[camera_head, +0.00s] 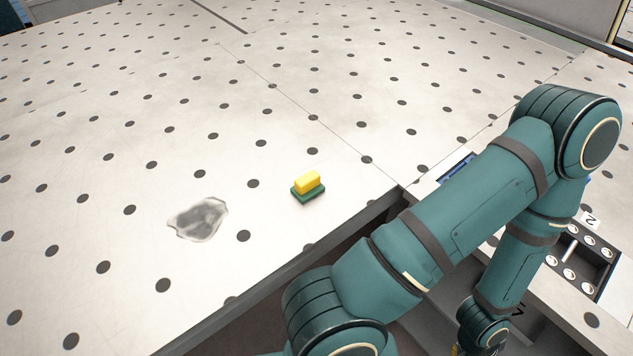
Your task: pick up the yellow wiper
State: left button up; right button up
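The yellow wiper (309,184) is a small yellow block on a dark green base. It rests on the light perforated table (330,80), near the table's front edge, and nothing touches it. My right arm comes in from the lower right and bends down past the table's edge, to the right of the wiper. Its gripper is at or below the bottom edge of the picture, and its fingers cannot be made out. My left gripper is not in view.
A grey, see-through stain-like patch (200,219) lies on the table left of the wiper. A dark frame edge (290,268) runs along the table's front. A dark tray with several round silver parts (583,257) sits at the right.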

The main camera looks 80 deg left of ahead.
aim_at(309, 186)
jog(key=i+l+u, duration=0.1)
jog(key=u, duration=0.35)
jog(key=l+u, duration=0.1)
jog(key=u, duration=0.35)
jog(key=i+l+u, duration=0.15)
jog(key=u, duration=0.25)
jog(key=l+u, duration=0.15)
jog(key=u, duration=0.3)
jog(key=l+u, duration=0.15)
jog(key=u, duration=0.3)
jog(key=l+u, duration=0.15)
jog(key=u, duration=0.3)
jog(key=l+u, duration=0.15)
jog(key=u, duration=0.3)
jog(key=l+u, duration=0.15)
jog(key=u, duration=0.3)
jog(key=l+u, duration=0.15)
jog(key=u, duration=0.3)
jog(key=k+l+u, duration=0.1)
jog(key=u, duration=0.3)
